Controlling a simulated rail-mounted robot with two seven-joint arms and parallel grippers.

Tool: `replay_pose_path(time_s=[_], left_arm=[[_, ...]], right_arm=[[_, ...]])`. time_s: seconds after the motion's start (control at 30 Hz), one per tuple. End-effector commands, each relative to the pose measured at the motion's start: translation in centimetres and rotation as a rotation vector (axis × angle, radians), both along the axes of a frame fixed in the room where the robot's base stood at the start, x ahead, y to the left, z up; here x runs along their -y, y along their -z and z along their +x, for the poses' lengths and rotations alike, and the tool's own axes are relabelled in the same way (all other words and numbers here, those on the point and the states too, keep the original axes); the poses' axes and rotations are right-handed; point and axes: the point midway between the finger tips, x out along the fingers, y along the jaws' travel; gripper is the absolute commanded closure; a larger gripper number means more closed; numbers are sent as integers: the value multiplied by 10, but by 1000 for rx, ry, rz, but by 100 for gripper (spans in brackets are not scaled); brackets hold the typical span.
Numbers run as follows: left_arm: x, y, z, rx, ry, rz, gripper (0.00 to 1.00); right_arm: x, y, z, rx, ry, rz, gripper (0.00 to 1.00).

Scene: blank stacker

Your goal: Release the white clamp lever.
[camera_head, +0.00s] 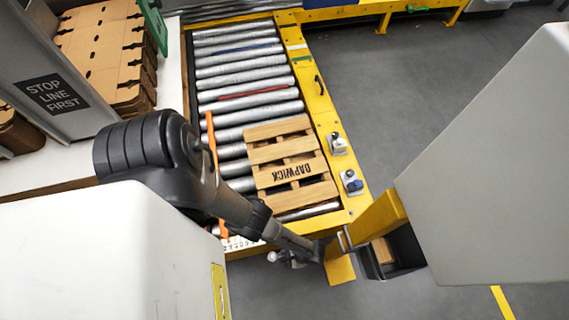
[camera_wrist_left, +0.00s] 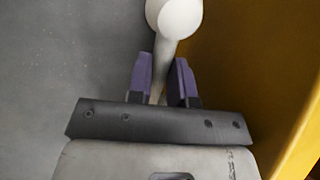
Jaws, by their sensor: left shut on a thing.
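The white lever shows in the left wrist view as a pale round knob (camera_wrist_left: 174,16) on a slim shaft. In the head view its knob (camera_head: 272,256) is small, at the front edge of the roller conveyor. My left gripper (camera_wrist_left: 160,82) is shut on the shaft just below the knob, with one purple-padded finger on each side. In the head view the left gripper (camera_head: 286,260) is small and partly hidden by my arm. The lever's base is hidden. My right gripper is not in view.
A wooden pallet (camera_head: 291,150) marked DAPWICK lies on the rollers. A clamp with a white part (camera_head: 338,143) and one with a blue part (camera_head: 352,183) sit on the yellow side rail (camera_head: 318,105). Stacked cardboard (camera_head: 100,50) stands back left. Grey floor is open at back right.

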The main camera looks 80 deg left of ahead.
Motion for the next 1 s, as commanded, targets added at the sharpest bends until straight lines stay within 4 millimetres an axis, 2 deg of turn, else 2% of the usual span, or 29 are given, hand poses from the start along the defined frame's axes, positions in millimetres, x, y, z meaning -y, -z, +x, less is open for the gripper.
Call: replay_pose_path(time_s=[0.57, 0.6, 0.83, 1.0], left_arm=[[-1, -1, 2, -29, 1, 0, 100], [-1, -1, 2, -29, 1, 0, 76], [-1, -1, 2, -28, 0, 0, 55], [-1, -1, 2, -28, 0, 0, 55]], right_arm=[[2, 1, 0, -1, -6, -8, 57], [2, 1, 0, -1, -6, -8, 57], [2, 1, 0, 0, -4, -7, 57], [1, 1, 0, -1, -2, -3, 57]])
